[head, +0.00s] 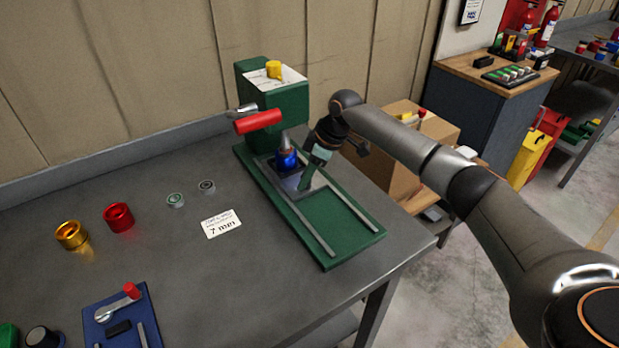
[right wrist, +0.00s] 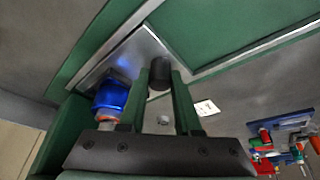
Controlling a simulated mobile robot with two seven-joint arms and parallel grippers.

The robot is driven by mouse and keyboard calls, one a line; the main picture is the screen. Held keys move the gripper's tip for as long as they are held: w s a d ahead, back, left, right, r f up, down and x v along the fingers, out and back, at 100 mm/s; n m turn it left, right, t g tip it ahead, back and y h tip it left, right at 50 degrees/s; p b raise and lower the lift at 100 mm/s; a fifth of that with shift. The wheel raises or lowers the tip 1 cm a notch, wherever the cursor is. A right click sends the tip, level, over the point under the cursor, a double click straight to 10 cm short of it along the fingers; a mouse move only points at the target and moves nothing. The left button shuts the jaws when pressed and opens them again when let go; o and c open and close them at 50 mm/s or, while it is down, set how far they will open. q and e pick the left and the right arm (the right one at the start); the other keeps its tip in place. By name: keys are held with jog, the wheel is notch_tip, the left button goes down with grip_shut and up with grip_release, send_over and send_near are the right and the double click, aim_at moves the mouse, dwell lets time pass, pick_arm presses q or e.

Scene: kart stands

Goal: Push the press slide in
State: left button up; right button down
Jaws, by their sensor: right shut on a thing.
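The green press (head: 285,112) stands on the grey bench with its red lever (head: 258,122). Its metal slide (head: 288,181) sits on rails at the press end of the green base and carries a blue ring-like part (head: 287,161) under the ram (head: 286,140). My right gripper (head: 305,184) is at the slide from above. In the right wrist view, its two green fingers (right wrist: 160,88) are shut on a black knob (right wrist: 160,73) of the slide. The blue part (right wrist: 112,96) is beside the fingers there. My left gripper is not in view.
A gold ring (head: 71,235), a red ring (head: 119,217), two small round pieces (head: 176,200) and a white card reading 7 mm (head: 221,224) lie left of the press. A blue fixture (head: 117,318) is at the front left. The rails' front end is clear.

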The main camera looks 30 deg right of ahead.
jog(key=shift+w+r, duration=0.1)
jog(key=shift+w, duration=0.05)
jog(key=c, duration=1.1)
grip_release()
jog(key=o, duration=0.3)
jog(key=shift+w, duration=0.15)
jog(key=shift+o, duration=1)
jog(key=v, duration=1.2)
jog(key=shift+s+r, duration=0.2)
jog(key=shift+f, duration=0.1)
